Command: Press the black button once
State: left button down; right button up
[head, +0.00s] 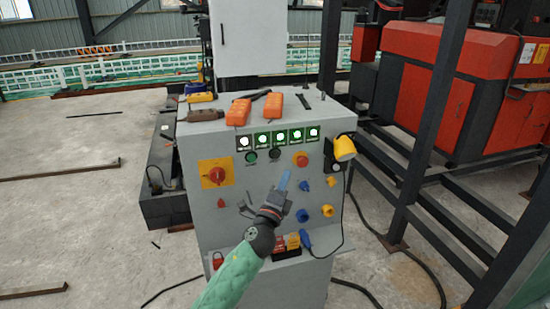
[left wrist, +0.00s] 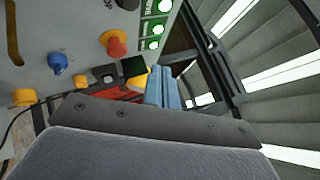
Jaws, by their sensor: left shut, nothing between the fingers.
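The black button (head: 274,155) is a small dark round button on the front of the grey control cabinet, between a green button and a red mushroom button. In the left wrist view a black round knob (left wrist: 127,4), which looks like the same button, is cut off by the top edge. My left gripper (head: 283,180) is in front of the panel, its blue fingers shut and empty. In the head view its tips are just below the black button and appear apart from it. The blue fingers also show in the left wrist view (left wrist: 163,88). My right gripper is not in view.
Close by are the green button (head: 251,157), the red mushroom button (head: 300,159), a red rotary switch (head: 217,174) and blue and yellow connectors. A row of lit green indicators (head: 279,137) runs above. Orange handheld controllers (head: 238,112) lie on top. A yellow lamp-like part (head: 344,147) sticks out at right.

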aim_at(276, 155)
pick_arm(q)
jog(key=shift+s+d+r+m, duration=0.15)
jog(key=shift+d+m, duration=0.1)
jog(key=shift+m, duration=0.05)
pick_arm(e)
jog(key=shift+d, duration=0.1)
pick_arm(q)
jog(key=shift+a, duration=0.15)
